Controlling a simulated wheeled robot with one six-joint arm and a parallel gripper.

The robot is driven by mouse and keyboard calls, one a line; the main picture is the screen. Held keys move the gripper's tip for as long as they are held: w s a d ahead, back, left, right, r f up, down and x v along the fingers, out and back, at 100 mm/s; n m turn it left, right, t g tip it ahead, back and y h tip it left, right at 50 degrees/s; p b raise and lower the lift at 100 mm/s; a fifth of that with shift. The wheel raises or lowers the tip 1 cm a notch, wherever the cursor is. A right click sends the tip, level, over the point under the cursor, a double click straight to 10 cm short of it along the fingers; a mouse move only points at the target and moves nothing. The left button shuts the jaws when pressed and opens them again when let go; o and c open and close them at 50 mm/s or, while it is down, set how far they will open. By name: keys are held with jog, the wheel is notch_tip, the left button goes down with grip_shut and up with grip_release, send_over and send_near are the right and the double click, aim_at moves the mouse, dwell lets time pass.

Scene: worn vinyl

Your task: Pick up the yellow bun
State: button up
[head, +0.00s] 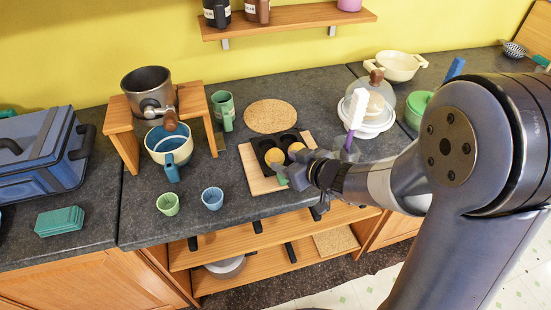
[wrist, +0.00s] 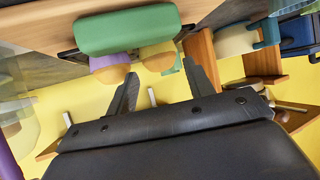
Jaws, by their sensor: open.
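The yellow bun (head: 275,156) sits in a left cup of a dark muffin tin (head: 262,146) on a wooden board. In the wrist view, which is turned upside down, the yellow bun (wrist: 158,57) shows between and beyond my fingertips. A purple-sided bun (wrist: 110,69) with an orange-brown top stands beside it; its top also shows in the head view (head: 296,148). My gripper (head: 294,167) is open at the board's near right side, apart from the yellow bun. Its fingers (wrist: 161,70) hold nothing.
A green rounded block (wrist: 128,30) lies close to my gripper, in front of the buns. A wooden stand (head: 120,135) with a pot is to the left. A glass dome (head: 370,100) and white brush (head: 358,108) are to the right. A cork mat (head: 270,115) lies behind.

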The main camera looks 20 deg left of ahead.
aim_at(279, 161)
jog(key=shift+x, duration=2.5)
jog(key=shift+f, duration=0.25)
jog(key=shift+d, duration=0.1)
jog(key=shift+s+f, duration=0.1)
jog(key=shift+f, duration=0.05)
jog(key=c, duration=0.6)
